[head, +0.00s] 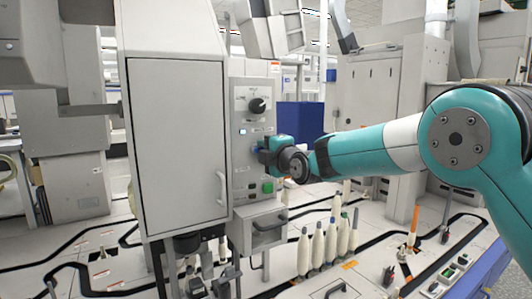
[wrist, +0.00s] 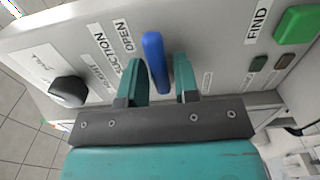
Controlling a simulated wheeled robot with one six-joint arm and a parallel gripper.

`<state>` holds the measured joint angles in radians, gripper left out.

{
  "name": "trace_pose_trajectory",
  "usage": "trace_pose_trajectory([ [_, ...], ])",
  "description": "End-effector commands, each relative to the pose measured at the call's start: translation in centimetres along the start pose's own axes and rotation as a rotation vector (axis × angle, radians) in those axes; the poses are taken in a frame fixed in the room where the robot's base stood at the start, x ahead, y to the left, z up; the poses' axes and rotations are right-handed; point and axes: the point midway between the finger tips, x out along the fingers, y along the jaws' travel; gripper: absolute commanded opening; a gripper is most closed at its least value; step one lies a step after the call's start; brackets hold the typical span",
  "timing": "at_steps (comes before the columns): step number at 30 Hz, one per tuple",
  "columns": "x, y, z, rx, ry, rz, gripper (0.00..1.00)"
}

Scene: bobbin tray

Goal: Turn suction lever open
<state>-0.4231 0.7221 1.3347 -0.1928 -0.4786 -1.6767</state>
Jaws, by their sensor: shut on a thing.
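The blue suction lever (wrist: 153,58) stands out from the grey control panel (head: 240,165), beside the printed words "SUCTION" and "OPEN" in the wrist view. My gripper (wrist: 163,76) is shut on the lever, with one teal finger on each side of it. In the head view my gripper (head: 266,150) reaches the panel from the right and hides most of the lever. The lever's base and exact angle are hard to tell.
A black rotary knob (head: 257,106) is above the lever on the panel. A green button (head: 268,187) is below it. A grey cabinet (head: 178,140) stands left of the panel. Several white bobbins (head: 331,238) stand on the deck below my arm.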

Motion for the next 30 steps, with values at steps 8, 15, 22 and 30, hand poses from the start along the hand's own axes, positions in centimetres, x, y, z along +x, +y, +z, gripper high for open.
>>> trace_pose_trajectory([
  [8, 0.0, 0.0, 0.0, 0.000, -0.001, 0.000, 0.31],
  [15, 0.0, 0.0, 0.0, 0.001, 0.000, 0.000, 0.43],
  [22, -0.8, 0.1, 0.0, 0.001, 0.000, -0.001, 0.43],
  [30, -5.7, 0.1, 0.1, 0.002, -0.002, -0.002, 0.43],
])
